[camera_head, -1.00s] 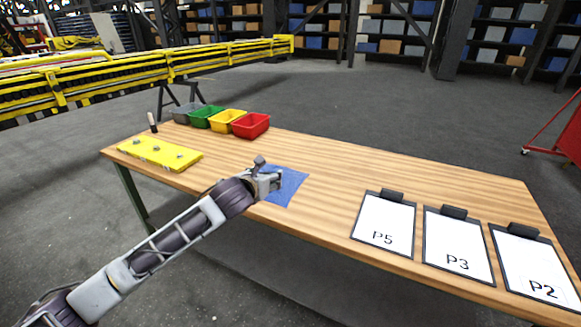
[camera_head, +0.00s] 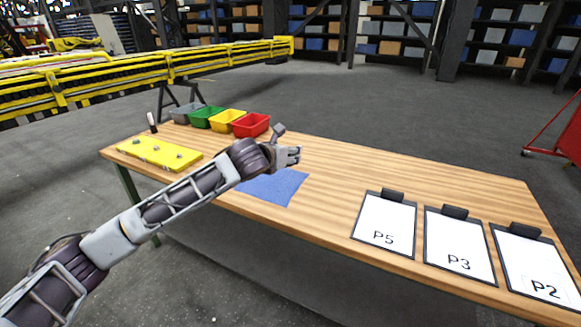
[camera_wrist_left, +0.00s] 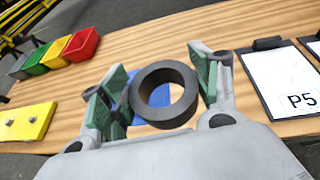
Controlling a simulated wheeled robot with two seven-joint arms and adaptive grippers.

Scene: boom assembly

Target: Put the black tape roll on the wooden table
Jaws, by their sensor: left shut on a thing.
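The black tape roll (camera_wrist_left: 165,119) is a thick dark ring between the green-padded fingers of my left gripper (camera_wrist_left: 160,82) in the left wrist view. My left gripper is shut on it. In the head view my left gripper (camera_head: 291,156) is over the wooden table (camera_head: 345,172), just beyond the blue mat (camera_head: 282,190). The roll cannot be made out in the head view. The exact height above the table cannot be told. My right gripper is not in view.
A yellow block (camera_head: 158,153) and grey, green, yellow and red (camera_head: 251,124) bins stand on the table's left part. Clipboards marked P5 (camera_head: 384,222), P3 (camera_head: 459,245) and P2 (camera_head: 536,268) lie at the right. The table's middle is bare.

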